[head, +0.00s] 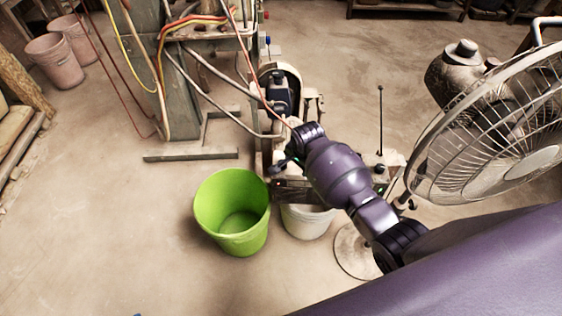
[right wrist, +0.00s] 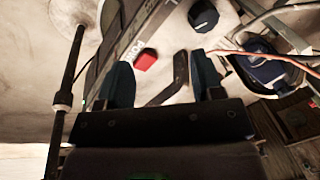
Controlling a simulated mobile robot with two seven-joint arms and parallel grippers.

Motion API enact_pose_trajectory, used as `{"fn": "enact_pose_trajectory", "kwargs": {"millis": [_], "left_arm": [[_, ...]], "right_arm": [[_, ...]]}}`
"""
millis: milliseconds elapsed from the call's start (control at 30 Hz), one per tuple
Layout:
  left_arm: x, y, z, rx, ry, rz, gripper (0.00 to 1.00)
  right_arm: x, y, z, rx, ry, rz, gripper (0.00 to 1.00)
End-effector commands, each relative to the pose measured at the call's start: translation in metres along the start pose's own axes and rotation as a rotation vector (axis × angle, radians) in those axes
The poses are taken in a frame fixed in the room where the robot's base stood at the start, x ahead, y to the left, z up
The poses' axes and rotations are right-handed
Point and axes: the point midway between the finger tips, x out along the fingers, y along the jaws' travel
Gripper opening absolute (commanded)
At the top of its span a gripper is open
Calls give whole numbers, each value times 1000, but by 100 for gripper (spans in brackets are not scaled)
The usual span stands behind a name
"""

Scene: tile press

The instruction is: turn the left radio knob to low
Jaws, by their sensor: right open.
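My right gripper (head: 283,164) reaches down over the machine in the middle of the head view. In the right wrist view, its two bluish fingers (right wrist: 161,66) are apart with nothing held between them. Just beyond the fingertips is a small red knob-like part (right wrist: 146,59) on a pale surface, close to a dark strip with white lettering. A round black knob-like part (right wrist: 203,15) lies farther up and to the right. I cannot tell which of these, if any, is the left radio knob, or its setting. My arm hides part of the machine. My left gripper is not in view.
A green bucket (head: 232,212) and a white bucket (head: 308,221) stand on the floor below the gripper. A large fan (head: 538,160) stands to the right of my arm. Cables (head: 195,75) hang at the upper left.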

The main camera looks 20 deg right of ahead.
Motion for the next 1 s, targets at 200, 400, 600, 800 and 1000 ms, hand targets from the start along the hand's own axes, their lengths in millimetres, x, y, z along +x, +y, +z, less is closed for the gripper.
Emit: {"fn": "enact_pose_trajectory", "kwargs": {"millis": [200,400,600,800,1000], "left_arm": [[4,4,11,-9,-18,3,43],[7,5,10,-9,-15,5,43],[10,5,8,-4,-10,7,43],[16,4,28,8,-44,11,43],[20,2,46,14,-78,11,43]], "right_arm": [[-13,-54,-6,201,-52,129,61],[-26,-76,-7,302,-66,196,61],[-18,-78,-6,323,-69,213,61],[15,-69,-2,321,-70,218,61],[49,-62,2,320,-70,217,61]]}}
